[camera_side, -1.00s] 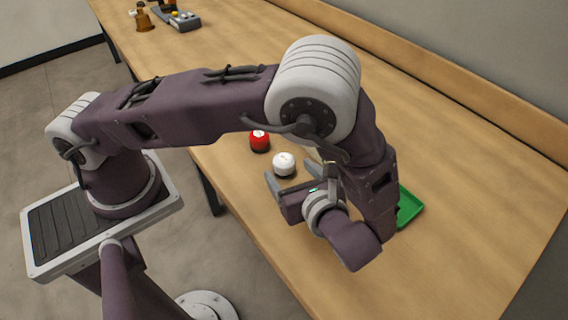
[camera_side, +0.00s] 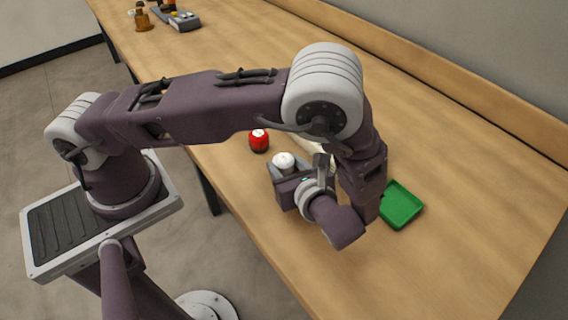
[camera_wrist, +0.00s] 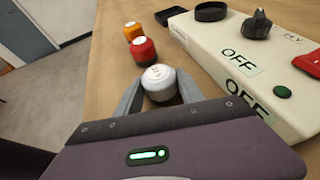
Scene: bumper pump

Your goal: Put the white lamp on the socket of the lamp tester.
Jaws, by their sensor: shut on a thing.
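The white lamp (camera_wrist: 158,82) stands upright on the table with a dark base. It also shows in the side view (camera_side: 283,160). My gripper (camera_wrist: 158,93) is shut on it, one finger on each side; in the side view the gripper (camera_side: 287,172) is low at the table. The lamp tester (camera_wrist: 225,62) is a cream box with OFF labels, just right of the lamp in the wrist view. A black round cup on its top (camera_wrist: 210,11) looks like the socket and appears empty. In the side view my arm hides most of the tester.
A red lamp (camera_wrist: 143,50) and an orange lamp (camera_wrist: 132,31) stand beyond the white one. The tester bears a black knob (camera_wrist: 257,25), a green button (camera_wrist: 282,91) and a red part (camera_wrist: 308,62). A green tray (camera_side: 402,206) lies to the right in the side view.

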